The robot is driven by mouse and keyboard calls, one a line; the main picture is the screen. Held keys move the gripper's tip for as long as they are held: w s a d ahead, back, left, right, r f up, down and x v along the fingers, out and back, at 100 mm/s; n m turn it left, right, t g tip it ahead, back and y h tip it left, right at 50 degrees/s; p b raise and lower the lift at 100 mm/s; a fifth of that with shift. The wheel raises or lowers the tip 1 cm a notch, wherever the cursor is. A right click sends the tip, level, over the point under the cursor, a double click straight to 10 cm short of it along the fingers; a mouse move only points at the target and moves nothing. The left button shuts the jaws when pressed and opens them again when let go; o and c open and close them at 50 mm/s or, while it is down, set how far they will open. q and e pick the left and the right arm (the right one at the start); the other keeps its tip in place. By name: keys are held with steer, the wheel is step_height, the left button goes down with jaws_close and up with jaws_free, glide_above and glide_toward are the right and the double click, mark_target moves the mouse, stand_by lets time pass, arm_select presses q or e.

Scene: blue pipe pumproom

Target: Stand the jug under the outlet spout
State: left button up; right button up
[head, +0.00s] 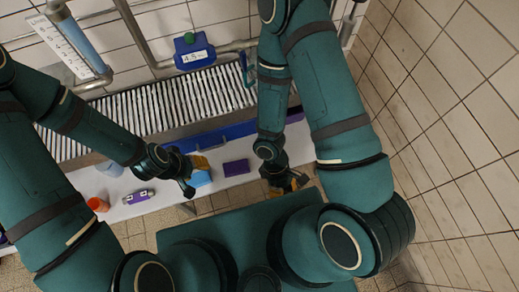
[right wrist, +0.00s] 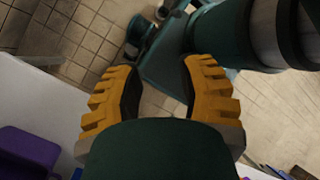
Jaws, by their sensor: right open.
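A pale, see-through vessel (head: 110,168), perhaps the jug, stands on the white bench in the head view, partly hidden by my left arm. I cannot clearly pick out the outlet spout; pipework with a blue-handled valve (head: 246,68) is at the back. My left gripper (head: 190,172) is over the bench, right of the vessel and close to a light blue block; its jaws are not clear. My right gripper (head: 286,183) is at the bench's right front. In the right wrist view its orange fingers (right wrist: 160,92) are apart, with only floor and my own body beyond.
The bench holds an orange cup (head: 97,204), a purple-and-white item (head: 138,197), a light blue block (head: 200,179) and a purple block (head: 236,168). A slatted grate (head: 150,108) runs behind. A blue level tube (head: 78,38) stands back left. A tiled wall closes the right.

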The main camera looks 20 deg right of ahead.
steer(key=w+a+r+m+t+y, duration=0.2)
steer(key=w+m+t, duration=0.2)
steer(key=w+m, duration=0.1)
steer(key=w+a+r+m+t+y, duration=0.1)
steer(key=w+r+m+t+y, duration=0.1)
steer(key=w+m, duration=0.4)
steer(key=shift+w+a+t+y, duration=0.4)
steer(key=shift+w+t+y, duration=0.2)
steer(key=shift+w+t, duration=0.55)
